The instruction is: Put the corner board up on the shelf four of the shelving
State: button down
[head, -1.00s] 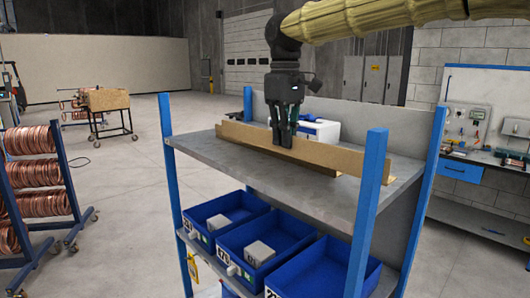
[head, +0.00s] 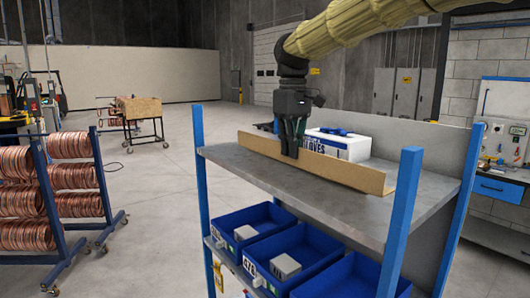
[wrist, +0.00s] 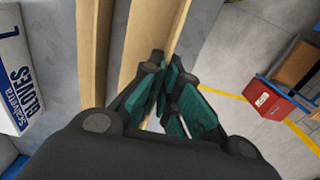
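The corner board (head: 325,168) is a long tan angle strip at the top deck of the blue-posted shelving (head: 428,205). It runs lengthwise near the deck's front edge. My gripper (head: 291,152) is above the board's middle, pointing down, its fingers shut on the upright side. In the wrist view, the teal fingers (wrist: 168,80) pinch the tan board (wrist: 140,55), partly hiding it. The underside is hidden, so I cannot tell whether it bears fully on the deck.
A white glove box (head: 345,145) stands behind the board on the same deck, with a blue item on top. Blue bins (head: 312,282) fill the level below. Blue corner posts (head: 402,200) rise above the deck. A copper coil rack (head: 70,190) stands left; floor between is clear.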

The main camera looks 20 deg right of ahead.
jog(key=w+a+p, duration=0.1)
jog(key=w, duration=0.1)
jog(key=w+a+p, duration=0.1)
jog(key=w+a, duration=0.1)
jog(key=w+a+p, duration=0.1)
jog(key=w, duration=0.2)
jog(key=shift+a+f+p, duration=0.15)
jog(key=shift+f+p, duration=0.1)
jog(key=shift+p, duration=0.05)
jog(key=shift+w+a+f, duration=0.1)
jog(key=shift+w, duration=0.2)
jog(key=shift+s+f+p, duration=0.15)
jog(key=shift+f+p, duration=0.45)
jog(key=shift+p, duration=0.2)
jog(key=shift+w+f+p, duration=0.2)
jog(key=shift+f+p, duration=0.25)
jog(key=shift+f, duration=0.8)
jog(key=shift+s, duration=0.15)
jog(key=c, duration=1.6)
grip_release()
jog(key=shift+c, duration=0.2)
